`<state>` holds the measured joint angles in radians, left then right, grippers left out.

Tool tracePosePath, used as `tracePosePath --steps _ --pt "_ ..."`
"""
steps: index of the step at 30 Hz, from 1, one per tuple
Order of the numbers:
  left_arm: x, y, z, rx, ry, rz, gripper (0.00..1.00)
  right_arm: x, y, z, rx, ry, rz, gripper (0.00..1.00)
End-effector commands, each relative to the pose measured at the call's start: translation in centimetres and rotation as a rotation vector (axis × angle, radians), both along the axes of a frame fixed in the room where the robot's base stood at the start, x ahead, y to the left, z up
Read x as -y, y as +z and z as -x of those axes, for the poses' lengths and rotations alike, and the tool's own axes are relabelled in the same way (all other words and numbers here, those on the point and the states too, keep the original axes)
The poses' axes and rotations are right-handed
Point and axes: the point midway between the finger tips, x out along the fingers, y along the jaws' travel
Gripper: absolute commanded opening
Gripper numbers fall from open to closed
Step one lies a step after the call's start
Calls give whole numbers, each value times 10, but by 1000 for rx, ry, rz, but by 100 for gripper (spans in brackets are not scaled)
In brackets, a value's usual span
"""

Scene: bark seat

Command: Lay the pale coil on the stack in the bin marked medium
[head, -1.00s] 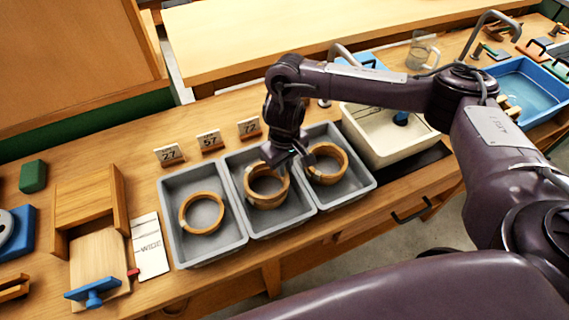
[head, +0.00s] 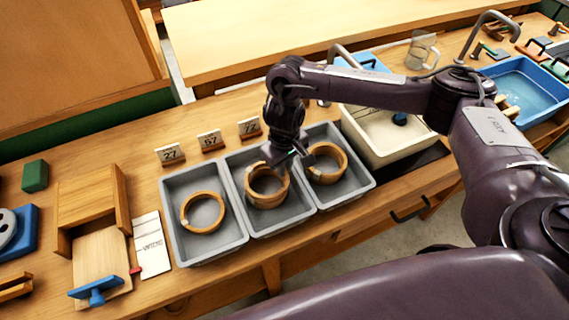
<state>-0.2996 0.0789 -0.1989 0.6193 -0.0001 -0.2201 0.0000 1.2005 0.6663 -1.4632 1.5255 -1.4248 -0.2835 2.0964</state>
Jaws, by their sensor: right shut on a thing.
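Three grey bins stand in a row, with number cards behind them that seem to read 27, 57 and 72; no word "medium" is legible. My right gripper (head: 286,161) points down at the back right of the middle bin (head: 238,209), shut on the pale coil (head: 266,199). The coil is at the top of the ring stack in that bin; I cannot tell whether it rests on the stack. The left bin (head: 172,233) holds one flat ring (head: 203,228). The right bin (head: 347,196) holds a ring stack (head: 329,178). My left gripper is out of view.
A cream basin (head: 389,152) stands right of the bins, and a blue tub (head: 529,90) lies farther right. Left are a white card (head: 151,246) and a wooden jig (head: 101,256) with a blue handle. The cards (head: 209,141) stand close behind the bins.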

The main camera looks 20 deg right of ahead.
Motion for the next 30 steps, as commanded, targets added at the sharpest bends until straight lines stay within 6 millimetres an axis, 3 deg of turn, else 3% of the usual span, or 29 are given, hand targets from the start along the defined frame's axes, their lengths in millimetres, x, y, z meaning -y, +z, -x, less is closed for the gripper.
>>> tracePosePath --steps 17,18,22,28,30 --pt "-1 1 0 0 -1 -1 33 0 -6 0 -1 -1 -1 0" --pt "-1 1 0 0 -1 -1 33 0 -6 0 -1 -1 -1 18" --pt "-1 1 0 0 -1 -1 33 0 -6 0 -1 -1 -1 34" --pt "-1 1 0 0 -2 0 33 0 -5 0 0 0 -1 38" --pt "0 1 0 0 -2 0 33 0 -6 0 0 0 0 44"
